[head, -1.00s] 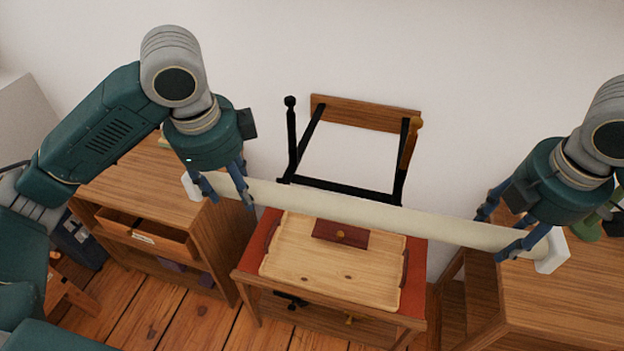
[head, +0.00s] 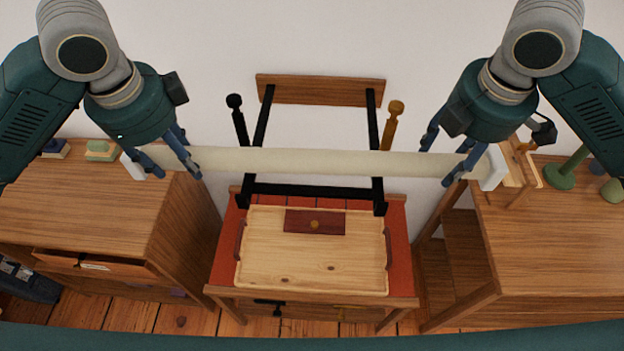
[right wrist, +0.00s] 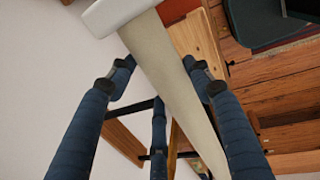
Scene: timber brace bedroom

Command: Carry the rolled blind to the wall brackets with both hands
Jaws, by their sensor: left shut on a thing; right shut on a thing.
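The rolled blind (head: 310,162) is a long cream tube with white end caps. It is held nearly level across the head view, apart from the wall as far as I can tell. My left gripper (head: 172,163) is shut on its left end, and my right gripper (head: 452,165) is shut on its right end. In the right wrist view, the blind (right wrist: 170,85) runs diagonally between the blue fingers, its white cap (right wrist: 115,12) at the top. A wall-side frame has a wooden board (head: 320,90) and black bars (head: 262,118); I cannot tell whether it is the brackets.
Below the blind, a red-topped table (head: 400,235) bears a wooden tray (head: 310,275) with a dark red block (head: 312,222). Wooden cabinets stand at left (head: 90,205) and right (head: 560,245). A black post (head: 238,120) and an ochre post (head: 392,125) rise behind the blind.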

